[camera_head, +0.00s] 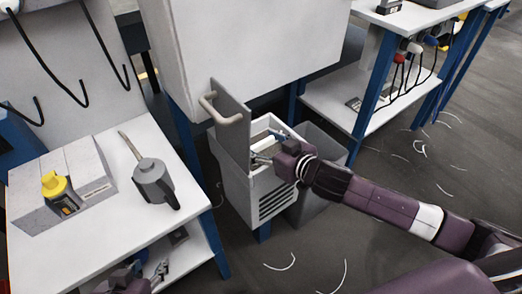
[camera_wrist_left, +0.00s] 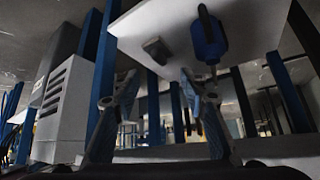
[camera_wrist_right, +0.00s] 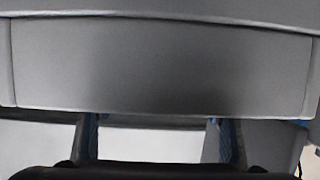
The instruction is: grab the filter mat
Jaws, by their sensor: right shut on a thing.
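The filter box (camera_head: 262,195) is white with slots in its front, and its grey lid (camera_head: 231,125) with a pale handle stands raised. My right gripper (camera_head: 262,147) reaches into the open top of the box. A white piece, seemingly the filter mat (camera_wrist_right: 150,145), lies between its two fingers in the right wrist view; the gripper is shut on it. Its lower part is hidden. My left gripper (camera_head: 148,272) is low by the left table; in the left wrist view its fingers (camera_wrist_left: 158,90) are spread with nothing between them.
A grey bin (camera_head: 322,150) stands right beside the filter box. A shelf rack (camera_head: 340,105) is at the right. Pale scraps lie on the floor.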

